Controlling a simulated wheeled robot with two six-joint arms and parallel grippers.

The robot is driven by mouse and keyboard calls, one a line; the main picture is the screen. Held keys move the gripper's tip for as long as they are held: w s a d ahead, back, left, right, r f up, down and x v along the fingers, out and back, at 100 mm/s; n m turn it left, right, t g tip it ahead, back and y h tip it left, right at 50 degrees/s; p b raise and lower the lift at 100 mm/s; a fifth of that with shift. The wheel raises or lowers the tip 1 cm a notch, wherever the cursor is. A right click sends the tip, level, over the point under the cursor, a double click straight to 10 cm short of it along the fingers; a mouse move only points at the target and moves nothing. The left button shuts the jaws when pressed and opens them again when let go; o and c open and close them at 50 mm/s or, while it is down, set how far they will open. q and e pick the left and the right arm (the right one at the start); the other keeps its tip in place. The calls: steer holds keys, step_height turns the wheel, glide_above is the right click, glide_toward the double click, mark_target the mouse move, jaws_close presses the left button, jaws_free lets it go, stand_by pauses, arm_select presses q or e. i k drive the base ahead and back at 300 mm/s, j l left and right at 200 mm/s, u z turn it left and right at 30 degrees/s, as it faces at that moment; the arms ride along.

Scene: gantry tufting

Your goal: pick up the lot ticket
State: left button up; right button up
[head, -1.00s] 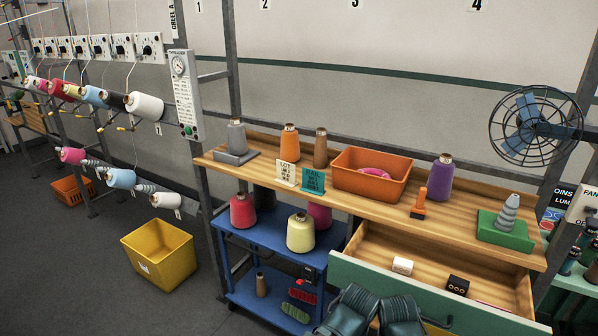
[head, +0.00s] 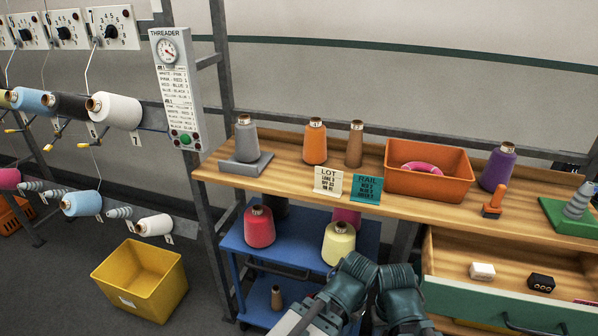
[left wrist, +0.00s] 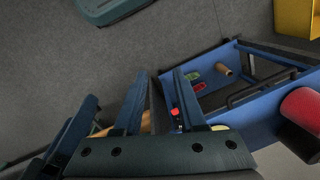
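The lot ticket (head: 328,182) is a small cream card with black print headed LOT. It stands upright at the front edge of the wooden bench top, left of the teal RAIL card (head: 366,189). My left gripper (head: 350,282) is low in front of the bench, below and slightly right of the ticket and apart from it. In the left wrist view its fingers (left wrist: 160,88) are spread with nothing between them. My right gripper (head: 402,292) is close beside it; its fingertips do not show clearly. The ticket is not visible in the left wrist view.
An orange bin (head: 429,188) and yarn cones, one orange (head: 315,145), stand behind the cards. A blue cart (head: 290,250) with cones is below the bench. An open drawer (head: 500,305) juts out at right. A yellow bin (head: 140,285) is on the floor at left.

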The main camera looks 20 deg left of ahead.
mark_target(328, 182)
steer(key=j, duration=0.6)
steer(key=i+j, duration=0.15)
steer(key=j, duration=1)
steer(key=i, duration=0.05)
